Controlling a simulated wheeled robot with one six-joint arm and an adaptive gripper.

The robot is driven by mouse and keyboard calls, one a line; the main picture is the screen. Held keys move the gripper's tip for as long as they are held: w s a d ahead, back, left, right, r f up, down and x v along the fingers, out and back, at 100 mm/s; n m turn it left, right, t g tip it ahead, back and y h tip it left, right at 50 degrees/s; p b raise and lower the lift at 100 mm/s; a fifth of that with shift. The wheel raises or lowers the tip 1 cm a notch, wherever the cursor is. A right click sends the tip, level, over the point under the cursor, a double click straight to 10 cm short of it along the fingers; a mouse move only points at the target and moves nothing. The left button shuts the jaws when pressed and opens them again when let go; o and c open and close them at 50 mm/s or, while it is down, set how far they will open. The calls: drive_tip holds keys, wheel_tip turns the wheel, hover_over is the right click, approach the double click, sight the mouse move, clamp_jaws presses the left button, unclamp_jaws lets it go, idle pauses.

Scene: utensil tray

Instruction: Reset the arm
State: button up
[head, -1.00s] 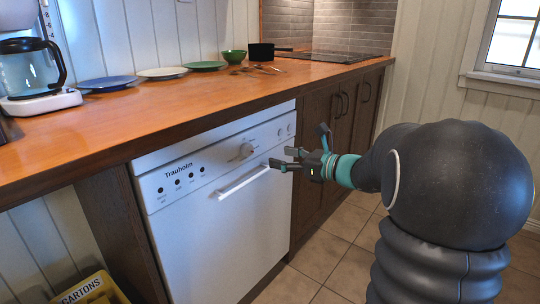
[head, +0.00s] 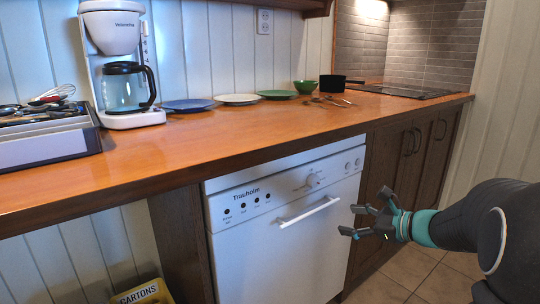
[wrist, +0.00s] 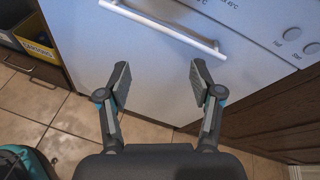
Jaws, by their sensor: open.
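My gripper (head: 355,222) is open and empty in front of the white dishwasher (head: 270,262), to the right of its handle (head: 308,211) in the head view. In the wrist view my gripper (wrist: 158,85) has its two fingers spread apart. The dishwasher handle (wrist: 160,28) lies beyond the fingertips there, and they appear apart from it. The dishwasher door looks shut.
A utensil tray (head: 45,150) with a whisk and a coffee maker (head: 125,75) stand on the wooden counter (head: 220,135). Plates, a green bowl (head: 306,86), a black pot (head: 332,83) and loose utensils lie farther right. A yellow cartons bin (head: 145,292) stands below.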

drive_tip(key=s+a+f+n+g+h, duration=0.2)
drive_tip(key=s+f+n+g, duration=0.15)
drive_tip(key=s+n, duration=0.3)
drive_tip(key=s+a+f+n+g+h, duration=0.25)
drive_tip(key=s+f+n, duration=0.2)
drive_tip(key=s, duration=0.35)
drive_tip(key=s+a+r+n+h, duration=0.1)
drive_tip(key=s+r+n+h, duration=0.1)
drive_tip(key=s+n, duration=0.4)
drive_tip(key=s+a+r+n+t+h, duration=0.1)
drive_tip(key=s+r+n+h, duration=0.2)
drive_tip(key=s+n, duration=0.3)
drive_tip(key=shift+s+a, duration=0.25)
drive_tip(key=shift+s, duration=0.85)
drive_tip(key=shift+r, duration=0.1)
